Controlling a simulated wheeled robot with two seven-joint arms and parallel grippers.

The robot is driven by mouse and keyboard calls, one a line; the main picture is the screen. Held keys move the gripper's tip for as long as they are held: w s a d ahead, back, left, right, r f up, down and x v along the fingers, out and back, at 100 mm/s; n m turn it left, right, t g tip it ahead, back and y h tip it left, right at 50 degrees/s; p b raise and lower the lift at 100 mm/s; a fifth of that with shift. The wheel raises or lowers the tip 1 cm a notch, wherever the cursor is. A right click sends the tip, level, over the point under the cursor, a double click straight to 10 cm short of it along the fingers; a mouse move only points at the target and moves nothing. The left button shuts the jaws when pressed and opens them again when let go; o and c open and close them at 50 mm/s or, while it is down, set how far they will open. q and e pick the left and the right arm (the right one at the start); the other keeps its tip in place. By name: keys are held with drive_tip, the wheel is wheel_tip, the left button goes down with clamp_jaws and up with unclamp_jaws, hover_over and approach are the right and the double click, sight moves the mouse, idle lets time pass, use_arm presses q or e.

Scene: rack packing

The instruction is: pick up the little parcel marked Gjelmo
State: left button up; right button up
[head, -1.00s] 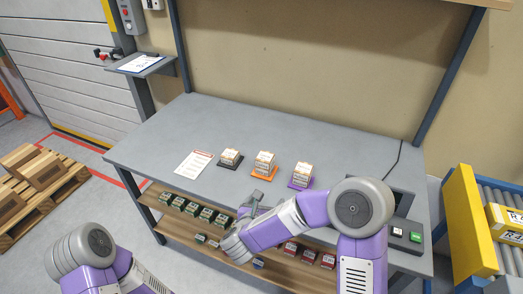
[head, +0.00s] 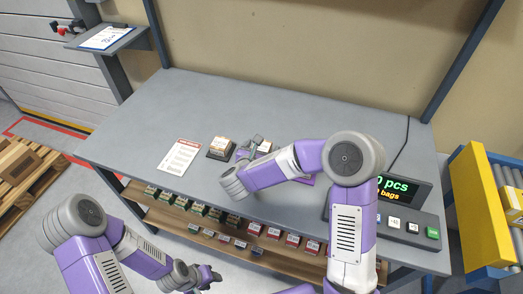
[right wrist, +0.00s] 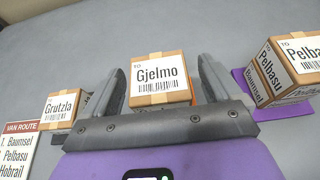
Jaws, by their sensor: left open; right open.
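The little parcel marked Gjelmo (right wrist: 160,80) is a brown box with a white label, in the middle of the right wrist view. A sliver of orange mat shows beside it. My right gripper (right wrist: 162,76) is open, with one finger on each side of the parcel; I cannot tell whether they touch it. In the head view, my right gripper (head: 254,145) is low over the bench and hides most of this parcel. My left gripper (head: 209,276) is open and empty in front of the bench, away from the parcels.
A Grutzla parcel (right wrist: 61,107) stands to the left on a dark mat. A Pelbasu parcel (right wrist: 289,66) stands to the right on a purple mat (right wrist: 286,112). A route sheet (head: 180,157) lies left on the bench. A shelf below (head: 180,222) holds several small boxes. The back is clear.

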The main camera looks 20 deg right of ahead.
drive_tip(key=shift+w+d+f, duration=0.1)
drive_tip(key=shift+w+d, duration=0.05)
drive_tip(key=shift+w, duration=0.1)
drive_tip(key=c, duration=1.1)
